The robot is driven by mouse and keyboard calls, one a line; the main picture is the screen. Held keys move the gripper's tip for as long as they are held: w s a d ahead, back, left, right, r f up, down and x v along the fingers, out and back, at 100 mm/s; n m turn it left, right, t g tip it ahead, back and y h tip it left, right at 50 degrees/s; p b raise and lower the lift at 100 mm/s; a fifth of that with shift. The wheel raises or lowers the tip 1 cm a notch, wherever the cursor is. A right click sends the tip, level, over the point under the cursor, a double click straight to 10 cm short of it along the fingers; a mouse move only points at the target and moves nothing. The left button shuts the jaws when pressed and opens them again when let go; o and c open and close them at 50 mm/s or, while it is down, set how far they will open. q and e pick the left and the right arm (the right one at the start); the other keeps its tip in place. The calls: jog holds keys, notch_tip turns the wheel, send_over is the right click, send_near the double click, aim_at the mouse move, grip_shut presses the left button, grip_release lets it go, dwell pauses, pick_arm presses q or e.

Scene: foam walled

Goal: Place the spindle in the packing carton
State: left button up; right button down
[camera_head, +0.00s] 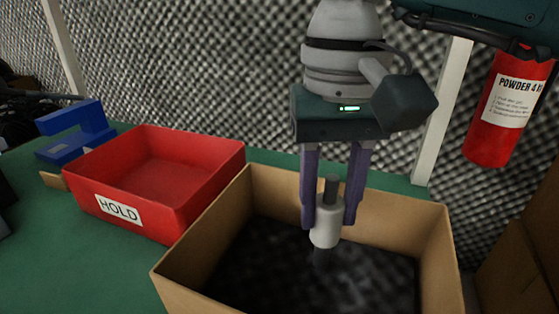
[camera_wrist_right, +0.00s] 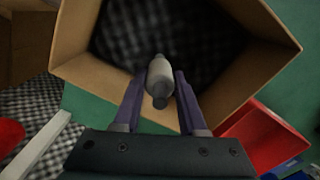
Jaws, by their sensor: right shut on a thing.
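The spindle (camera_head: 326,222) is a pale grey cylinder with a thinner dark shaft at each end. My right gripper (camera_head: 331,215) is shut on the spindle and holds it upright over the opening of the packing carton. The spindle (camera_wrist_right: 160,77) also shows between the purple fingers of the right gripper (camera_wrist_right: 159,88) in the right wrist view. The packing carton (camera_head: 433,230) is an open brown box with a dark, textured inside. The carton wall (camera_wrist_right: 85,30) shows around the spindle in the wrist view. My left gripper is not in view.
A red tray labelled HOLD (camera_head: 120,209) stands on the green table (camera_head: 60,265) left of the carton. A blue object (camera_head: 75,132) lies behind the tray. A red fire extinguisher (camera_head: 505,110) is at the right, before a padded wall.

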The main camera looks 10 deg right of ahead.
jog(key=shift+f, duration=0.2)
jog(key=shift+c, duration=2.3)
grip_release()
jog(key=shift+r, duration=0.1)
jog(key=shift+r+p, duration=0.5)
jog(key=shift+p, duration=0.05)
jog(key=r+p, duration=0.2)
jog(key=r, duration=1)
jog(key=shift+w+r+p, duration=0.1)
jog(key=shift+w+p, duration=0.1)
jog(key=shift+p, duration=0.2)
